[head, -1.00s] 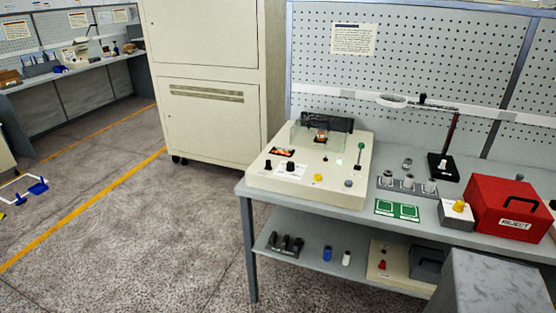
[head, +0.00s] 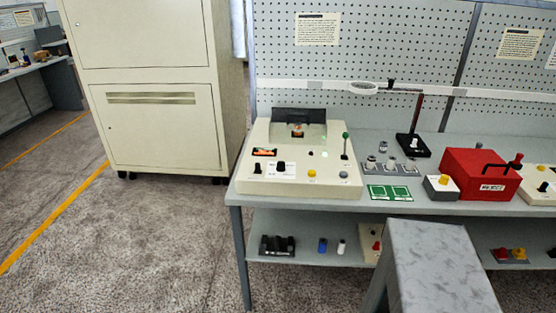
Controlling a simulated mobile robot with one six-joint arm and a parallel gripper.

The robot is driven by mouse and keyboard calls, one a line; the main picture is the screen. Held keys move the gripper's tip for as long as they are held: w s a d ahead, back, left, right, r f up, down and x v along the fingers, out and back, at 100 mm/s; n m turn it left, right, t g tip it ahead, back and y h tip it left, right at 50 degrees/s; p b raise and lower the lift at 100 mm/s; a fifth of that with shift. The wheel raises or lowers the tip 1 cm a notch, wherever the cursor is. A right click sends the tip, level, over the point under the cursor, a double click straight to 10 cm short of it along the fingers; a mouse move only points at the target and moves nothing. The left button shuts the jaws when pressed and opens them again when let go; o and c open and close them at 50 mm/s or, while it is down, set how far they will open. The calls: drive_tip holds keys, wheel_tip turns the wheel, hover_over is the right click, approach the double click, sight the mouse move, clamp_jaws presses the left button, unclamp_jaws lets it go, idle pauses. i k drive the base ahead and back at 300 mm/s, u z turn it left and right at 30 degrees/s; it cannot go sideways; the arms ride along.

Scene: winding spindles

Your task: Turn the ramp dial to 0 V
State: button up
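A yellow button (head: 312,174) and a green-topped lever (head: 345,144) are to the right. My gripper is not in view.
A grey block-like stand (head: 437,265) is before the bench. The floor at left is clear beside the cream cabinet (head: 155,130).

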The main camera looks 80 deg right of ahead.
sight(280, 168)
drive_tip(key=z, duration=0.6)
drive_tip(key=i, duration=0.95)
drive_tip(key=z, duration=0.45)
